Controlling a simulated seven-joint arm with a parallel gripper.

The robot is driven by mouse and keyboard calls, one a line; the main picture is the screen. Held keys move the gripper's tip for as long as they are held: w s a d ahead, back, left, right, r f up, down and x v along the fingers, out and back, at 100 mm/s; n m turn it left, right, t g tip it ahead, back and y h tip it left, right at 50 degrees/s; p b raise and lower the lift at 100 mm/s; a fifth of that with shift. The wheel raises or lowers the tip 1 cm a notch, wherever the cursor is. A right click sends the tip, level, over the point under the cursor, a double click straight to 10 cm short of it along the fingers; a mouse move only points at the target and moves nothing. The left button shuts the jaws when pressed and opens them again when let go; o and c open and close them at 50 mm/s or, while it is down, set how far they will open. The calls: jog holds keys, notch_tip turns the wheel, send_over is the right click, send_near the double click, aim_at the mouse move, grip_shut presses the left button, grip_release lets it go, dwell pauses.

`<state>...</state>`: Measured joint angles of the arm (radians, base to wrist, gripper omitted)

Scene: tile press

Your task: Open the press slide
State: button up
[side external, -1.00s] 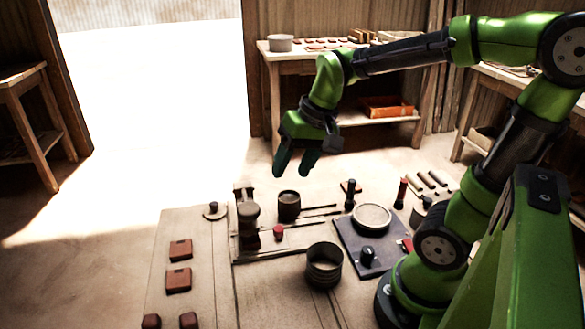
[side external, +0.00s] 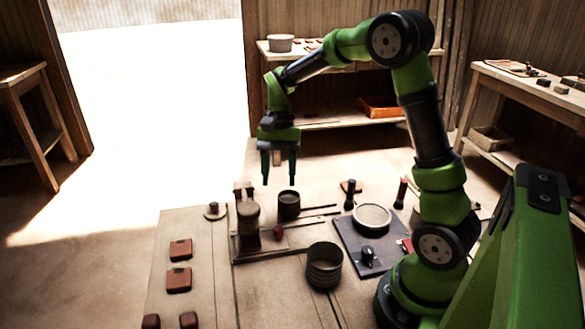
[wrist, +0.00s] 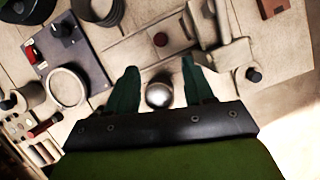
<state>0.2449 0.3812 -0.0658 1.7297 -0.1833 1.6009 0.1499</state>
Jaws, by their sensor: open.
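The press (side external: 248,226) is a dark upright block at the left end of a pair of low rails (side external: 268,254). A small red knob (side external: 278,232) stands between the rails, right of the block; it also shows in the wrist view (wrist: 160,39). How far the slide is out, I cannot tell. My gripper (side external: 279,181) points straight down, open and empty, above the work table and behind the knob. In the wrist view, my fingers (wrist: 159,68) stand apart, with a round shiny-topped cup (wrist: 160,94) below and between them.
The cup (side external: 289,204) stands behind the rails. A dark ribbed pot (side external: 324,266) is in front. A blue-grey plate with a round dish (side external: 371,217) and black knob (side external: 367,256) lies right. Brown tiles (side external: 179,280) lie left. A dark-knobbed disc (side external: 214,211) is left of the press.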

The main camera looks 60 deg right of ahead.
aim_at(279, 228)
jog(key=x, duration=1.1)
jog(key=shift+s+a+f, duration=0.1)
jog(key=shift+a+f, duration=0.05)
jog(key=shift+f, duration=0.25)
grip_shut()
